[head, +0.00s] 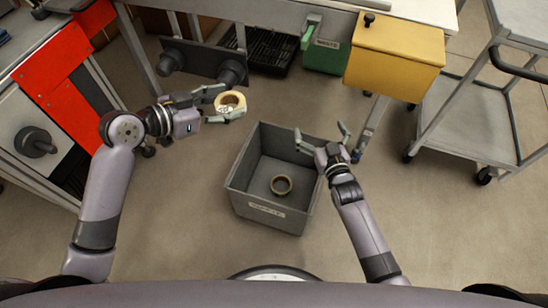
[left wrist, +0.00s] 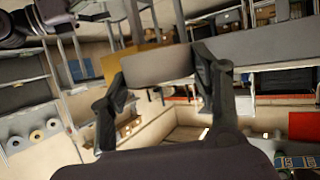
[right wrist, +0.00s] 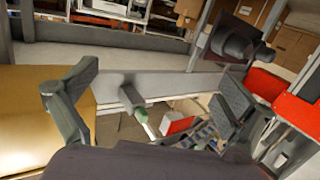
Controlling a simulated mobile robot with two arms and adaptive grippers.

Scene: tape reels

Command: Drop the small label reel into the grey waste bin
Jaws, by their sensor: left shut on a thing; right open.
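The small label reel (head: 239,98), a pale yellow ring with a whitish middle, is in the head view at upper left of centre. My left gripper (head: 229,101) is shut on it, with one finger above and one below. It is held up to the upper left of the grey waste bin (head: 290,220), apart from it. The open-topped bin stands on the floor with a white label on its front. A brown ring-shaped reel (head: 281,185) lies inside on its bottom. My right gripper (head: 321,132) is open and empty by the bin's upper right edge.
A yellow box (head: 396,55) and a green container (head: 326,57) are at the bench beyond the bin. A grey trolley (head: 465,120) stands at right. A red-and-grey cabinet (head: 60,75) is at left. Two dark knobs (head: 232,72) stick out near my left gripper.

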